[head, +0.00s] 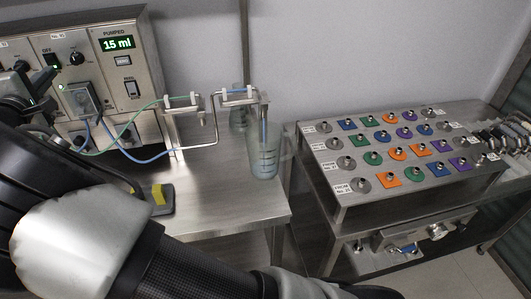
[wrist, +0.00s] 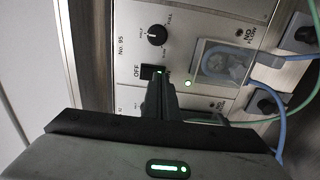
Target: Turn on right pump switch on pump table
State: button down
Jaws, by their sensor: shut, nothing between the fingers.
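The pump panel (head: 137,67) stands at the left of the head view, with a lit display reading 15 ml. The right pump's black switch (head: 51,59), marked OFF, is beside a black knob (head: 76,58). In the wrist view the switch (wrist: 152,72) and the knob (wrist: 157,35) sit near the label No. 95. A green light (wrist: 188,83) glows on the panel. My gripper (wrist: 160,82) is shut and empty, its fingertips at the switch and covering part of it. I cannot tell whether they touch. In the head view my gripper (head: 47,76) is at the panel.
A black and yellow object (head: 160,198) lies near my arm. A second steel table (head: 338,192) with coloured fittings stands right.

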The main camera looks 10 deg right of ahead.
jog(key=shift+r, duration=1.5)
